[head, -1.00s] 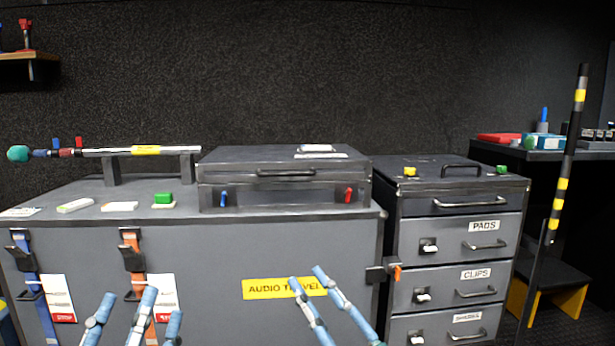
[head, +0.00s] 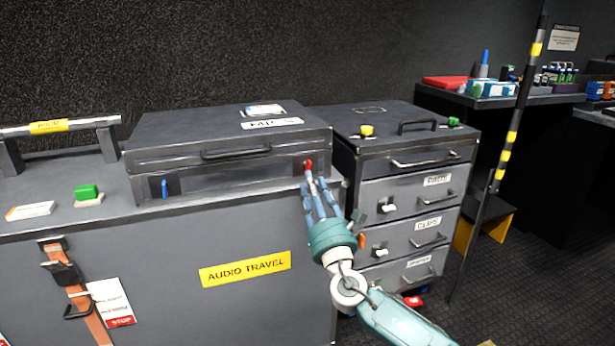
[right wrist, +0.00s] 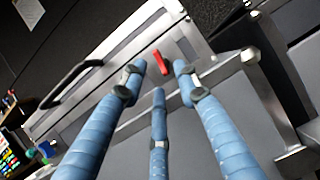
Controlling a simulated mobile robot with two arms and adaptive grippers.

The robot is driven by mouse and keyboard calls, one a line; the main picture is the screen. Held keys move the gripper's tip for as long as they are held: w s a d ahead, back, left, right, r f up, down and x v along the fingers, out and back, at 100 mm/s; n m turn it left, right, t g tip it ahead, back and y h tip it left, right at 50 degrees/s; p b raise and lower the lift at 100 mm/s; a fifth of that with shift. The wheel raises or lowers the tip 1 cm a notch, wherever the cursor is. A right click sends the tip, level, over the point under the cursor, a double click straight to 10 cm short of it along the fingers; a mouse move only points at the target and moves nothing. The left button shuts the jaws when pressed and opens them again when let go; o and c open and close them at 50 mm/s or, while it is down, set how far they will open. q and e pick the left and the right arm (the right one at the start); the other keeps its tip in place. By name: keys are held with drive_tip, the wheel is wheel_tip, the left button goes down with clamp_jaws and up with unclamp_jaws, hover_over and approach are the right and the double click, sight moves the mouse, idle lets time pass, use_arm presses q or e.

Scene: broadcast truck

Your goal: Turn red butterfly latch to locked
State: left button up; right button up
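The red butterfly latch (head: 308,167) is a small red tab at the right end of the front of a dark grey case (head: 225,140). In the right wrist view the red latch (right wrist: 162,62) sits on a metal plate, just beyond my fingertips and between them. My right gripper (head: 317,190) reaches up to it from below right. Its three blue fingers (right wrist: 158,78) are spread and hold nothing; I cannot tell whether any fingertip touches the latch. The latch's lower part is partly hidden in the head view. My left gripper is not in view.
A blue latch (head: 164,188) is at the case's left end. The case rests on a large grey chest with a yellow AUDIO TRAVEL label (head: 245,269). A drawer cabinet (head: 408,165) stands close to the right. A striped pole (head: 510,140) stands beyond it.

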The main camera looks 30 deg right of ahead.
sight(308, 168)
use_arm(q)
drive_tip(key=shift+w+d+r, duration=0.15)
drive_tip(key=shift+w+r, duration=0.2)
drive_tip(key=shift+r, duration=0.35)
use_arm(e)
drive_tip(key=shift+x, duration=1.85)
clamp_jaws()
